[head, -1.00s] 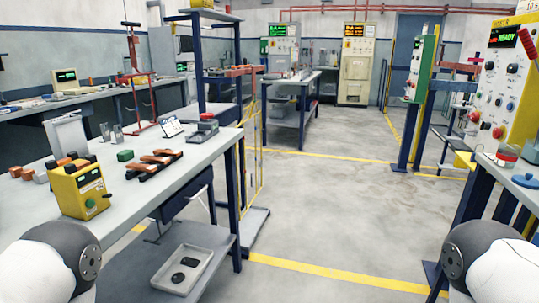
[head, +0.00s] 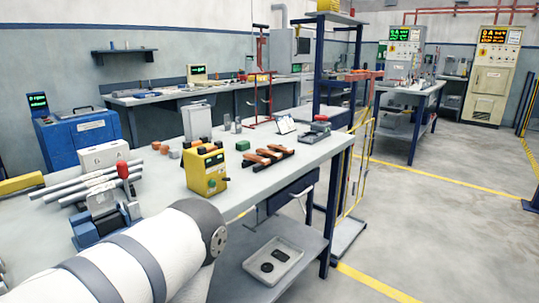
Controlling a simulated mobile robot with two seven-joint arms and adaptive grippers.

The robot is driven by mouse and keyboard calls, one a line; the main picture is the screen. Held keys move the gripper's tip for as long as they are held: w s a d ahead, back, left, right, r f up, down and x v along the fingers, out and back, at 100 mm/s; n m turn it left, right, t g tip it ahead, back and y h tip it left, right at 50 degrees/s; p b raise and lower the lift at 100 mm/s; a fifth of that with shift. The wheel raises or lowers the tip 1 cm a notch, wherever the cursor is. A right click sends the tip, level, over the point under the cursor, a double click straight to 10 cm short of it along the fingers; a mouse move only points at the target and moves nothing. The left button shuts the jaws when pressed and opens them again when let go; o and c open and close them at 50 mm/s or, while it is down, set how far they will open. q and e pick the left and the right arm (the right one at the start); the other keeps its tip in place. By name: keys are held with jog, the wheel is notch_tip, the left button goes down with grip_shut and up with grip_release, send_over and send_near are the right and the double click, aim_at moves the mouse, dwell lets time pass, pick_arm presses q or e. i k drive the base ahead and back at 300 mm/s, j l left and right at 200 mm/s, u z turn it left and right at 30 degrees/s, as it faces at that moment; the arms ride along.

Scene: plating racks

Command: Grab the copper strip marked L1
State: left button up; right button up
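Several copper-coloured strips (head: 268,154) lie side by side across a dark rack (head: 285,153) on the grey workbench (head: 310,165), right of the yellow box. Their markings are too small to read, so I cannot tell which is L1. A few other copper-coloured blocks (head: 174,153) sit behind the yellow box. My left arm crosses the lower left, in front of the bench; its gripper is out of the picture. My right arm and gripper are not in view.
A yellow box (head: 206,173) with a small screen stands near the bench's front edge. A clamp with a red knob (head: 123,170) and metal bars (head: 90,187) are at the left. A grey tray (head: 273,262) lies on the lower shelf. The floor at right is clear.

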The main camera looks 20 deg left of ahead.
aim_at(265, 153)
jog(key=i+l+u, duration=0.95)
jog(key=i+l, duration=0.15)
jog(key=i+l+u, duration=0.3)
jog(key=l, duration=0.25)
jog(key=i+l+u, duration=0.15)
jog(key=l+u, duration=0.15)
jog(key=l, duration=0.25)
jog(key=i+l+u, duration=0.15)
jog(key=l+u, duration=0.15)
jog(key=l, duration=0.3)
jog(key=l+u, duration=0.35)
jog(key=l, duration=0.3)
jog(key=l+u, duration=0.3)
jog(key=l, duration=0.4)
jog(key=i, duration=0.05)
